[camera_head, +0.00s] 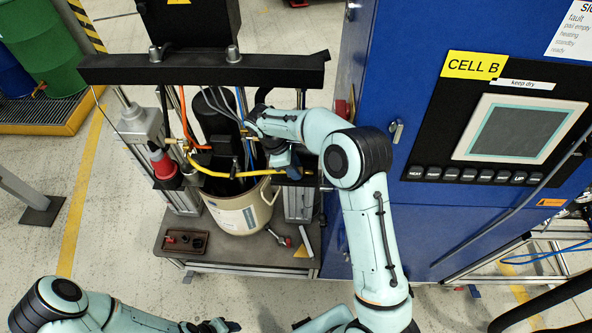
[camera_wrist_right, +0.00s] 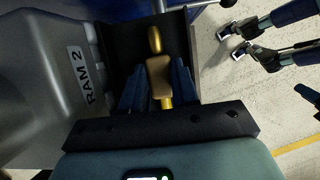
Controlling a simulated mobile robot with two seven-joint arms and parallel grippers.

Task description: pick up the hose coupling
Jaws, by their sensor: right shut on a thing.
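The hose coupling (camera_wrist_right: 159,76) is a brass piece with a rounded end, seen in the right wrist view. It sits between the two blue fingers of my right gripper (camera_wrist_right: 160,88), which is shut on it. In the head view my right gripper (camera_head: 291,169) is over the right rim of the pail, close to a yellow hose (camera_head: 222,174). The coupling is not clear there, hidden by the gripper and wrist. My left gripper (camera_head: 216,326) is at the bottom edge of the head view, away from the pump, and its jaw opening is unclear.
A cream pail (camera_head: 238,215) stands under the black crossbeam (camera_head: 200,69). A grey cylinder marked RAM 2 (camera_wrist_right: 55,85) is close on the left in the wrist view. A blue cabinet (camera_head: 415,180) stands right of the arm. A small brown tray (camera_head: 185,240) lies in front.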

